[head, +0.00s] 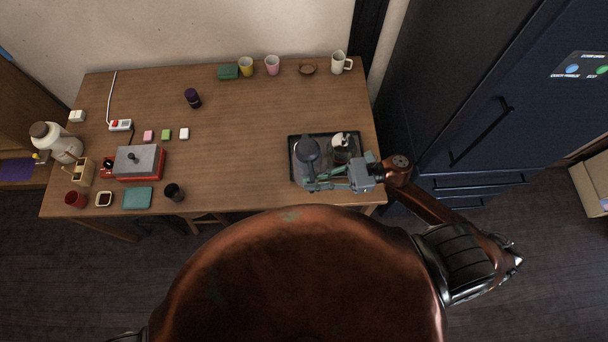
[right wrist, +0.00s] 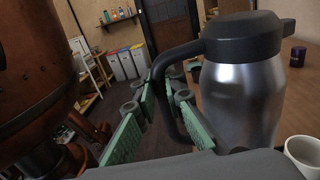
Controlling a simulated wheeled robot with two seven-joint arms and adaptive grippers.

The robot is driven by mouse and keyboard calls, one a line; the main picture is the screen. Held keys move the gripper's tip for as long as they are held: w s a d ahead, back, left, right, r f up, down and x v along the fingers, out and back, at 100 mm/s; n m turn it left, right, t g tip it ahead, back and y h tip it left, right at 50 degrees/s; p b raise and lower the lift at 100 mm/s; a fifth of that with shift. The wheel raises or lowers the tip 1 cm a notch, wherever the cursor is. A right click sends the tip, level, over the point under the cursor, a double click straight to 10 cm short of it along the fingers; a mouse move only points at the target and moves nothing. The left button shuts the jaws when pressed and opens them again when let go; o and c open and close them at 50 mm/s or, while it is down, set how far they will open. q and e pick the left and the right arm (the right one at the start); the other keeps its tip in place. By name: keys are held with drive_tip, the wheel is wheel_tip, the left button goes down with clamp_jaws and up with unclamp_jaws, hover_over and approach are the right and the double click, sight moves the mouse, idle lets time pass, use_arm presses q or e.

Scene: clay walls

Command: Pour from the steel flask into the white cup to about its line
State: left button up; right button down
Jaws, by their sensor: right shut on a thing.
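The steel flask (right wrist: 238,98) has a brushed metal body and a black lid, spout and handle. In the head view I see it from above, its dark lid (head: 307,149) over the left part of the black tray (head: 294,178). It looks upright; I cannot tell if its base touches the tray. My right gripper (head: 326,183) is at its near side. In the right wrist view the green-padded fingers (right wrist: 162,108) are shut on its black handle. The white cup (head: 342,139) is close to the right of the flask, and its rim shows in the wrist view (right wrist: 303,152). Its fill level is unclear.
A white mug (head: 338,64), a pink cup (head: 272,65) and a yellow cup (head: 246,66) line the back edge. A dark purple cup (head: 192,98) stands mid-table. A red grinder-like box (head: 150,165) and a white jug (head: 66,147) are left. The table's centre is clear.

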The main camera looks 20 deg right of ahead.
drive_tip(key=shift+m+g, duration=0.3)
drive_tip(key=shift+m, duration=0.6)
drive_tip(key=shift+w+d+f, duration=0.15)
drive_tip(key=shift+w+d, duration=0.1)
drive_tip(key=shift+w, duration=0.45)
drive_tip(key=shift+w+d+f, duration=0.2)
drive_tip(key=shift+w+d, duration=0.1)
drive_tip(key=shift+w, duration=0.45)
drive_tip(key=shift+w+d+f, duration=0.15)
drive_tip(key=shift+w+d, duration=0.1)
drive_tip(key=shift+w, duration=0.45)
use_arm(q)
drive_tip(key=shift+s+r, duration=0.1)
